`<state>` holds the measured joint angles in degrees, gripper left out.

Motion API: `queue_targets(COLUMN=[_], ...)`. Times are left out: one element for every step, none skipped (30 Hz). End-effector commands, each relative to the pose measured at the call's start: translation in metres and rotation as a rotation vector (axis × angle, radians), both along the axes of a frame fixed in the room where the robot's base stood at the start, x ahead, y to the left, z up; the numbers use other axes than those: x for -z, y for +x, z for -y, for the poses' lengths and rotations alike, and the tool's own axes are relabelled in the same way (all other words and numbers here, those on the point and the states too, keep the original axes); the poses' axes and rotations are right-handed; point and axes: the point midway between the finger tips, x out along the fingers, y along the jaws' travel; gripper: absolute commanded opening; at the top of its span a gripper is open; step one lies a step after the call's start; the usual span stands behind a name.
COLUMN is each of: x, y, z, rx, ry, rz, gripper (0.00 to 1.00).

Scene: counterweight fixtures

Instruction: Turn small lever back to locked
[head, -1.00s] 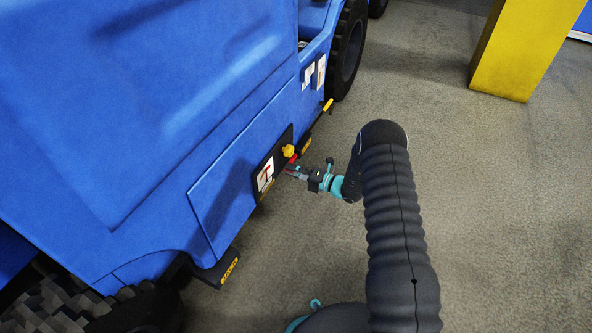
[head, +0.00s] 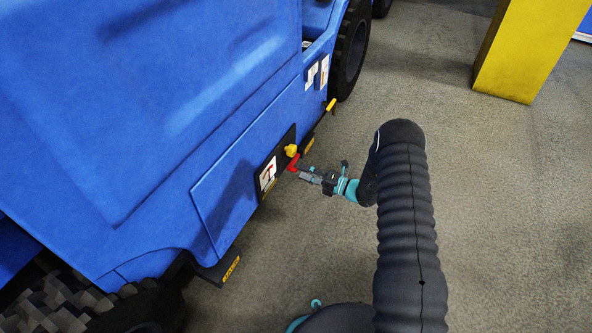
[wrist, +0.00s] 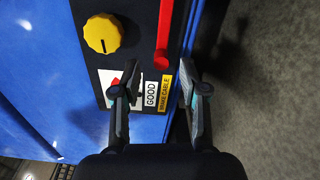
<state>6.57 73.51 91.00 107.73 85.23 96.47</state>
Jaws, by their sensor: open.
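The small lever is red (head: 294,162) and sits on a dark panel (head: 284,156) low on the side of a blue vehicle. In the wrist view the lever (wrist: 164,35) runs up and down the picture, with its rounded end toward my gripper. My gripper (head: 302,172) is beside the lever in the head view. In the wrist view my gripper (wrist: 160,75) is open, its fingers apart and nothing held between them. The lever's end lies just beyond the fingertips, roughly between them; I cannot tell if they touch. The lever's upper part is cut off.
A yellow knob (wrist: 102,33) is on the panel left of the lever. Labels reading GOOD (wrist: 151,94) and BRAKE CABLE (wrist: 165,93) lie below it. A yellow pillar (head: 525,50) stands at the back right. The grey floor (head: 490,190) is clear on the right.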

Motion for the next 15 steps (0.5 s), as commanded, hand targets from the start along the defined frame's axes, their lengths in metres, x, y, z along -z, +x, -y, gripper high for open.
queue_targets(x=[0.000, 0.000, 0.000, 0.000, -0.001, -0.001, -0.001, -0.001, -0.001, -0.001, -0.001, -0.001, -0.001, -0.001, -0.001], y=[-0.004, -0.007, -0.010, -0.012, -0.015, -0.018, -0.020, -0.021, -0.023, -0.025, -0.026, -0.028, -0.029, -0.030, -0.030], z=[0.012, 0.017, 0.024, 0.029, 0.033, 0.039, 0.043, 0.047, 0.052, 0.055, 0.058, 0.061, 0.063, 0.064, 0.066], rx=[0.004, 0.004, 0.003, 0.003, 0.001, 0.001, 0.001, 0.001, -0.001, 0.000, 0.000, -0.001, -0.002, -0.002, -0.002], ry=[0.000, 0.000, 0.000, 0.000, 0.001, 0.000, 0.001, 0.001, 0.000, 0.000, 0.000, 0.000, 0.000, 0.000, 0.000], rz=[-0.001, -0.001, -0.001, -0.001, -0.001, 0.000, 0.000, 0.001, 0.001, 0.002, 0.001, 0.001, 0.001, 0.001, 0.001], gripper=[0.44, 0.44, 0.44, 0.44, 0.44, 0.44, 0.44, 0.44, 0.44, 0.44, 0.44, 0.44, 0.44, 0.44, 0.44])
